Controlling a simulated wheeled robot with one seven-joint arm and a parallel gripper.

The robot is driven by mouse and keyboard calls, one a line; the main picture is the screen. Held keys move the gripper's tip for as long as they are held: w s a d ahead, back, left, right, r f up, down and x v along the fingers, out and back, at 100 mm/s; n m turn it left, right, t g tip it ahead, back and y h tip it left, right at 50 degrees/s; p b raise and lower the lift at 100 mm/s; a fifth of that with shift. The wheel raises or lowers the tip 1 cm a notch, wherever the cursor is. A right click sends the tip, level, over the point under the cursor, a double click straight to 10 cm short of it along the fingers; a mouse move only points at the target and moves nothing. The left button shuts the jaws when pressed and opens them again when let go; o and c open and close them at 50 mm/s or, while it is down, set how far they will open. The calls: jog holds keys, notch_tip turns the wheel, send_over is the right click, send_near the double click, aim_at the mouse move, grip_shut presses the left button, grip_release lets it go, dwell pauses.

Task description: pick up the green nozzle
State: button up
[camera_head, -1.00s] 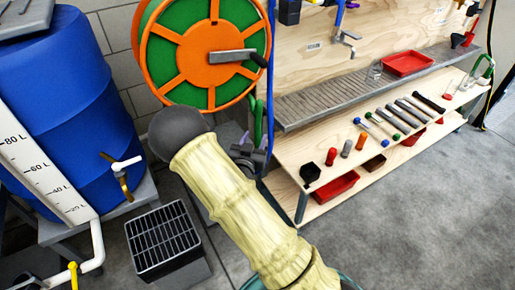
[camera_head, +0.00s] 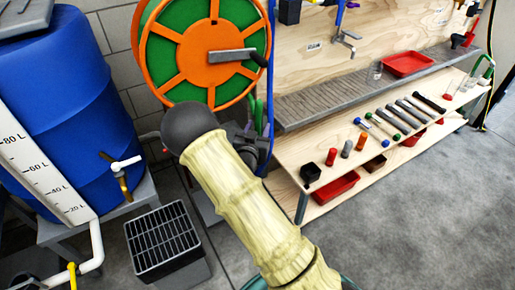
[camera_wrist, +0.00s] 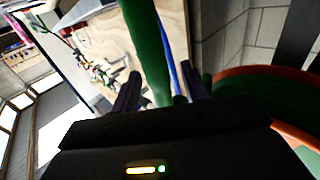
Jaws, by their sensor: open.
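A long green piece (camera_wrist: 148,45) runs down from the top of the wrist view to between the fingers of my gripper (camera_wrist: 160,92). It may be the green nozzle or its hose; I cannot tell which. My gripper is open, with one dark finger on each side of the green piece. Whether either finger touches it is unclear. In the head view my gripper (camera_head: 250,145) is a dark shape beside the reel, mostly hidden behind my arm. Its fingertips cannot be made out there.
An orange and green hose reel (camera_head: 208,50) stands beside my gripper. A blue upright (camera_head: 271,80) is close on the right. A blue barrel (camera_head: 70,110) and a black grate (camera_head: 162,240) are at left.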

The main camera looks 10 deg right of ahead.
grip_shut()
jog(key=shift+r, duration=0.1)
notch_tip(320, 180, up, 10)
jog(key=shift+f+p, duration=0.1)
jog(key=shift+p, duration=0.95)
